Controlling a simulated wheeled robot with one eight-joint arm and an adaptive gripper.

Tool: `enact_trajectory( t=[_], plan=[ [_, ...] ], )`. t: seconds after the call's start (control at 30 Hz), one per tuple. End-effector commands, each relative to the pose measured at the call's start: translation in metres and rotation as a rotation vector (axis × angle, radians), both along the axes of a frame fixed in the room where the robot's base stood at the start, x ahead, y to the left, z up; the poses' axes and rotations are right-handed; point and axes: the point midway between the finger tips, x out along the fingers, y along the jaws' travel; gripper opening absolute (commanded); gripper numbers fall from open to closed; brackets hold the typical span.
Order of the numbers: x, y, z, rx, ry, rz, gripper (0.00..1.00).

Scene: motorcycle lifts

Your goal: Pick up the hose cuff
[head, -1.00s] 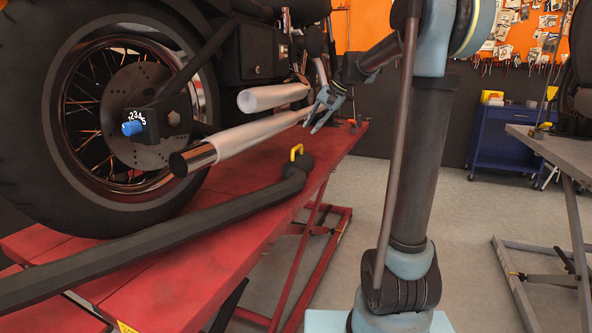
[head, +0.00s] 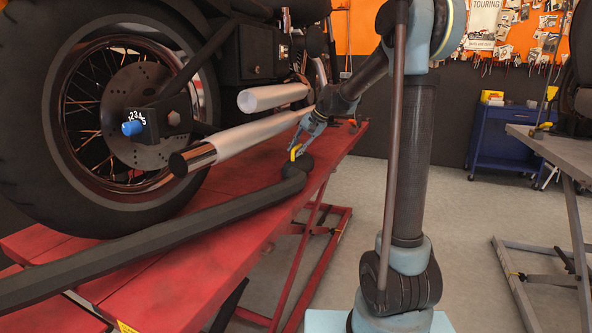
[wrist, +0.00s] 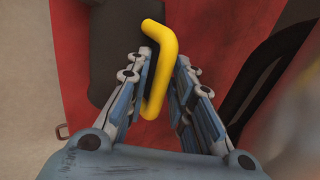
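The hose cuff is the dark end piece (head: 293,168) of a thick black hose lying on the red lift, with a yellow handle (head: 295,153) standing on top. In the wrist view, the dark cuff (wrist: 115,40) is at the top and its bent yellow handle (wrist: 161,70) reaches down between my fingers. My gripper (head: 298,148) is at the handle, pointing down; it also shows in the wrist view (wrist: 166,60). Its fingers are apart on either side of the handle. A gap shows at the right finger; contact at the left finger cannot be told.
The red lift (head: 225,255) carries the motorcycle, with its rear wheel (head: 30,120) at left. Chrome exhaust pipes (head: 240,138) run close above and left of my gripper. A blue cart (head: 505,140) stands far back right.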

Motion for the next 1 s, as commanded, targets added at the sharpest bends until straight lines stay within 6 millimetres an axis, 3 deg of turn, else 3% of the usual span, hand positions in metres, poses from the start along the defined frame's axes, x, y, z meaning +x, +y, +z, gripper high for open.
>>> enact_trajectory(
  t=[0.3, 0.4, 0.83, 1.0],
  plan=[
    [0.001, 0.003, -0.005, 0.0, 0.0, 0.0, 0.22],
    [0.001, 0.003, -0.005, 0.0, 0.0, 0.0, 0.0],
    [0.001, 0.003, -0.004, 0.0, 0.0, 0.0, 0.0],
    [0.001, 0.003, 0.006, 0.0, 0.0, 0.0, 0.0]
  ],
)
